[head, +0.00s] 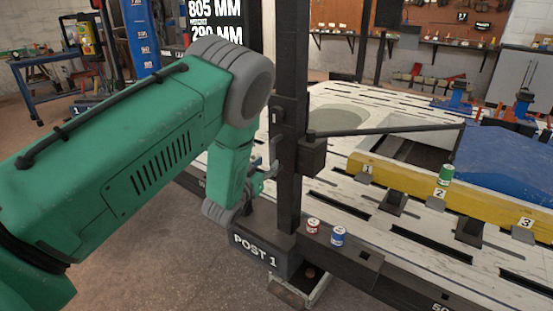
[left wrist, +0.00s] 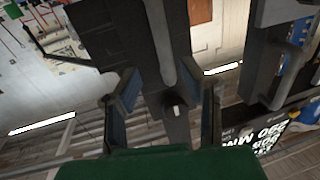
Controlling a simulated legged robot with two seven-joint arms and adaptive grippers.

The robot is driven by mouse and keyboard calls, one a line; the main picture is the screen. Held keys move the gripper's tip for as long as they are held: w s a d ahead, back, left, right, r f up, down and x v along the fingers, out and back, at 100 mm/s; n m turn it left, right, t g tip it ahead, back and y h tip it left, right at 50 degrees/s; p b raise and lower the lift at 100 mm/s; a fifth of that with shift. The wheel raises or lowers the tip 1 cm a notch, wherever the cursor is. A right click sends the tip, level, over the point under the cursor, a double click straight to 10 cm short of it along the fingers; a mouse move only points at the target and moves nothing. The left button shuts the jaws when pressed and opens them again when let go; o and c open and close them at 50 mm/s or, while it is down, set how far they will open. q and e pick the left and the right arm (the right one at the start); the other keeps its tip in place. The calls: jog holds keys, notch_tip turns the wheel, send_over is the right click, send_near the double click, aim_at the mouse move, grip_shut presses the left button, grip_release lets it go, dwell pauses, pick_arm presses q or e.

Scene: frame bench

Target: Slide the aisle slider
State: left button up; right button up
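The black post marked POST 1 (head: 289,205) stands upright in the middle of the head view. A dark block (head: 289,118) with a small pale mark sits partway up it and looks like the aisle slider. A second dark block (head: 312,157) carries a long bar pointing right. My left gripper (head: 263,174) is just left of the post, below the marked block, partly hidden by my wrist. In the left wrist view its fingers (left wrist: 166,98) are apart, with dark post parts (left wrist: 110,35) and a grey bar (left wrist: 160,45) beyond; contact cannot be told. My right gripper is not in view.
The white slotted bench (head: 340,205) lies right of the post. On it are a yellow beam (head: 400,183) and a blue panel (head: 505,160). A red can (head: 313,226) and a blue can (head: 338,236) stand beside the post foot. A green can (head: 446,174) stands on the beam.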

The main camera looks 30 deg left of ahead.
aim_at(271, 157)
pick_arm(q)
jog(key=w, duration=0.1)
jog(key=w+a, duration=0.1)
jog(key=w, duration=0.1)
jog(key=w+b, duration=0.1)
jog(key=w, duration=0.1)
jog(key=shift+a+f, duration=0.25)
jog(key=shift+a, duration=0.1)
jog(key=shift+w, duration=0.25)
jog(key=shift+w+d+r, duration=0.1)
jog(key=shift+d+r, duration=0.15)
jog(key=shift+d, duration=0.1)
grip_shut()
jog(key=shift+a+f, duration=0.1)
jog(key=shift+a, duration=0.1)
